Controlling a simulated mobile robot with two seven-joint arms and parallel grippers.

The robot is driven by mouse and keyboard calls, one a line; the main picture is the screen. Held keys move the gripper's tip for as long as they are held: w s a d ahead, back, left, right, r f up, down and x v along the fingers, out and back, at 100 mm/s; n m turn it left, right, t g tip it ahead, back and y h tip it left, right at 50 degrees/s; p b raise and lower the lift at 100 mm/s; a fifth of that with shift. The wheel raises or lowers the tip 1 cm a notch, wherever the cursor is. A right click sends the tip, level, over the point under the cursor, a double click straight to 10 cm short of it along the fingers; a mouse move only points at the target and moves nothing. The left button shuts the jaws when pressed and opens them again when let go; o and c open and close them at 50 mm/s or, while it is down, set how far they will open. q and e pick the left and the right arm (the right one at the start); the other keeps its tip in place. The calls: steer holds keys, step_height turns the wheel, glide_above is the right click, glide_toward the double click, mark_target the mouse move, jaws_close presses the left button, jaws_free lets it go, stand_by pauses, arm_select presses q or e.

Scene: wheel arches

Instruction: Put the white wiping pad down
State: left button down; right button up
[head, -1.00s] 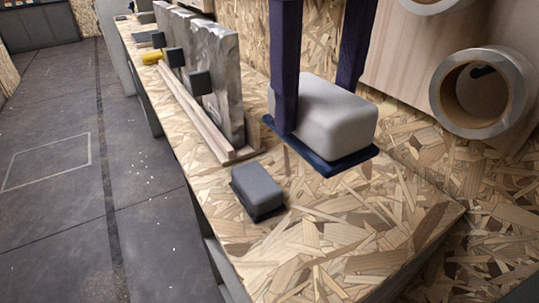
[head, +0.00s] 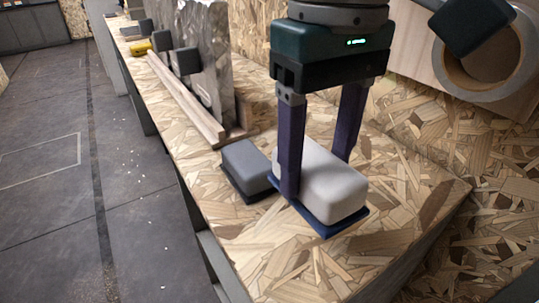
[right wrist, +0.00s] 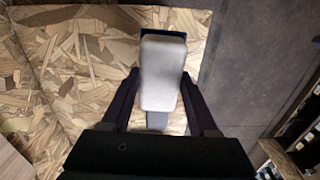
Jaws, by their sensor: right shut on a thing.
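The white wiping pad (head: 335,185) is a rounded light block on a dark blue base plate, over the near end of the wooden bench. My right gripper (head: 318,180) is shut on it, one finger on each side; in the right wrist view the pad (right wrist: 160,75) sits between the fingers (right wrist: 163,95). The pad looks low, close to the bench top, but I cannot tell whether its base touches. My left gripper is not in view.
A grey pad (head: 246,166) with a dark base lies on the bench (head: 420,195) just left of the white pad. A grey panel (head: 205,60) stands in a wooden rail behind. Bare bench lies in front and to the right. A round tube (head: 480,65) is at the wall.

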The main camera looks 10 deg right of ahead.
mark_target(313, 189)
step_height(313, 189, down, 4)
steer(key=shift+r+b, duration=0.1)
steer(key=shift+b, duration=0.2)
step_height(313, 189, down, 5)
steer(key=shift+r, duration=0.2)
steer(key=shift+f, duration=0.35)
jaws_close()
steer(key=o, duration=0.8)
jaws_free()
steer(key=o, duration=0.4)
